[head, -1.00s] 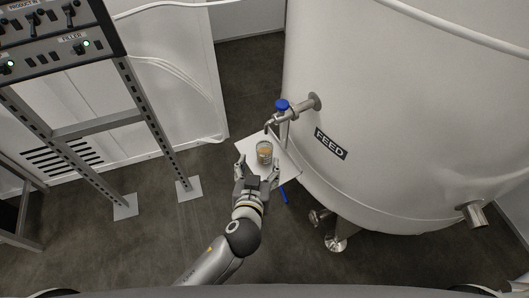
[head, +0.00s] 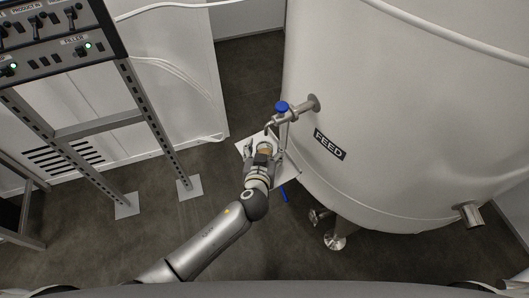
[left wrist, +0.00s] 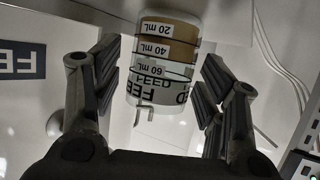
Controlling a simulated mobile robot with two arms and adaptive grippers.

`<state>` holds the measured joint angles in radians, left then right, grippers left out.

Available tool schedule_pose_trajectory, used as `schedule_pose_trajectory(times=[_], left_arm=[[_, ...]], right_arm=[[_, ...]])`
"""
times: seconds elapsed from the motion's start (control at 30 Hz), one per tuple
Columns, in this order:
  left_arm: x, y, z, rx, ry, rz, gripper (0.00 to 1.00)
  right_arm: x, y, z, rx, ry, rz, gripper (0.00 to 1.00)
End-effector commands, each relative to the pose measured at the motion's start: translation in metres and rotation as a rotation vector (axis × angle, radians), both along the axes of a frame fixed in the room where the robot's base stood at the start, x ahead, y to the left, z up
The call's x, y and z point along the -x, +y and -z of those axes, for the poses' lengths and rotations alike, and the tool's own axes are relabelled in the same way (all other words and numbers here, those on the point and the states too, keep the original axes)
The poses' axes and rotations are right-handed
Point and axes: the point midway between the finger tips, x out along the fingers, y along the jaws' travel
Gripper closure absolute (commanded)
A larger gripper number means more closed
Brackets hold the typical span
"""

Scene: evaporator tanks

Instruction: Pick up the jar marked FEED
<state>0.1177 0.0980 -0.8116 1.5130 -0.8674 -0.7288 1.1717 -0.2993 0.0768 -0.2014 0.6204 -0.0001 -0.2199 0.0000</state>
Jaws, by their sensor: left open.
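The jar marked FEED (left wrist: 163,58) shows in the left wrist view with printed 20, 40 and 60 mL marks and a tan content; the view is upside down. In the head view the jar (head: 266,149) stands on a white shelf (head: 287,172) under the tank's tap, partly hidden by my gripper. My left gripper (head: 264,147) is open, with one finger on each side of the jar. In the left wrist view the fingers (left wrist: 160,92) show gaps to the jar on both sides. My right gripper is not in view.
The large white FEED tank (head: 400,110) stands close on the right, with a blue-handled tap (head: 282,107) just behind the jar. A blue item (head: 283,194) shows at the shelf's near edge. A metal rack with a switch panel (head: 50,35) stands at left. Floor between is clear.

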Motion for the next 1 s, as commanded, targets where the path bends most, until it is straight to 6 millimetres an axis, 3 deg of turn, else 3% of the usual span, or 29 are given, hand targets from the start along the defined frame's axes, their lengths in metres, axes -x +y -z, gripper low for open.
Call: schedule_pose_trajectory(times=[0.27, 0.67, 1.0], left_arm=[[-0.0010, -0.0004, 0.0003, 0.000, 0.000, 0.001, 0.36], [-0.0008, -0.0003, 0.0003, 0.000, 0.000, 0.001, 0.88], [-0.0010, -0.0007, -0.0027, 0.002, -0.002, 0.001, 0.89]], right_arm=[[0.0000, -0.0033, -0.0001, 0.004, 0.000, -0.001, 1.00], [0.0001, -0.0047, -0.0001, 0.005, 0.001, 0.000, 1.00], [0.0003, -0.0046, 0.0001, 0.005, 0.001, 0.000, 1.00]])
